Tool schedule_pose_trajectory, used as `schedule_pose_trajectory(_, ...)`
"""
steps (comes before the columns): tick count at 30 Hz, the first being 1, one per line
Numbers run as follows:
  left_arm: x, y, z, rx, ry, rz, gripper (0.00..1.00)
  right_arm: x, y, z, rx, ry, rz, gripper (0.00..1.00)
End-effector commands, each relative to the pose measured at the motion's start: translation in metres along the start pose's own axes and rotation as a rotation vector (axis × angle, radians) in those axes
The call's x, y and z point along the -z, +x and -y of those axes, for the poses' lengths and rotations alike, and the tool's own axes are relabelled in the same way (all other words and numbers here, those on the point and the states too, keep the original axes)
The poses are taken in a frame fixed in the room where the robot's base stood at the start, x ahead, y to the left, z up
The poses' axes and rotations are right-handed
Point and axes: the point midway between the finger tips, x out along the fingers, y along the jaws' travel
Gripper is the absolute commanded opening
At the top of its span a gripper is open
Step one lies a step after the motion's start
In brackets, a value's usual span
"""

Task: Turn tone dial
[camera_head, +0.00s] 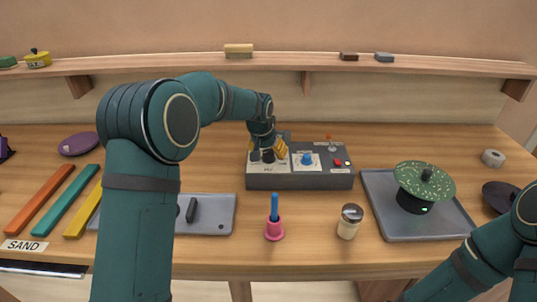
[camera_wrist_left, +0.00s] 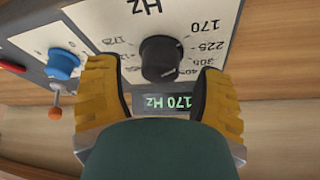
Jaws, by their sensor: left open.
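The tone dial (camera_wrist_left: 160,57) is a round black knob on a white panel marked Hz, with numbers around it. In the left wrist view the panel appears upside down, and a small green display (camera_wrist_left: 167,104) reads 170 Hz. A pale mark on the knob points up and right, toward the 170 and 225 labels. My left gripper (camera_wrist_left: 160,80) is open, with one yellow, dark-padded finger on each side of the dial. Gaps show between the fingers and the knob. In the head view my left gripper (camera_head: 267,149) is over the left part of the grey control box (camera_head: 300,182). My right gripper is out of view.
The box also has a blue knob (camera_head: 307,159), a red button (camera_head: 338,162) and an orange-tipped lever (camera_head: 331,144). A grey tray (camera_head: 380,205) with a green speckled disc (camera_head: 425,181) stands to its right. A pink holder (camera_head: 274,229) and a shaker (camera_head: 350,221) stand in front.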

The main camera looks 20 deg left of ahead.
Motion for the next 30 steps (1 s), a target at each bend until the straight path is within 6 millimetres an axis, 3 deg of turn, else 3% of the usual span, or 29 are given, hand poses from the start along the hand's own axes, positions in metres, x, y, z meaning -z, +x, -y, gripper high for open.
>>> schedule_pose_trajectory(4, -0.0002, 0.0098, -0.0003, 0.0, 0.0, 0.001, 0.68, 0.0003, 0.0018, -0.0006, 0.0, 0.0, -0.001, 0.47)
schedule_pose_trajectory(14, 0.0001, 0.011, -0.0001, 0.0, 0.0, 0.0, 0.66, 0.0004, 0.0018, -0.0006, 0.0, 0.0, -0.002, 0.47)
schedule_pose_trajectory(18, 0.0001, 0.0109, -0.0001, 0.0, 0.0, 0.0, 0.17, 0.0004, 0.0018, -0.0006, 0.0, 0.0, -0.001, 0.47)
schedule_pose_trajectory(20, 0.0001, 0.0109, -0.0001, 0.0, 0.0, 0.0, 0.01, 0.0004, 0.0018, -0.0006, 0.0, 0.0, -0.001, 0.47)
schedule_pose_trajectory(30, -0.0002, 0.0112, 0.0002, -0.004, 0.007, 0.0, 0.0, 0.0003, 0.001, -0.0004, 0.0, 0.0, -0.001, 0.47)
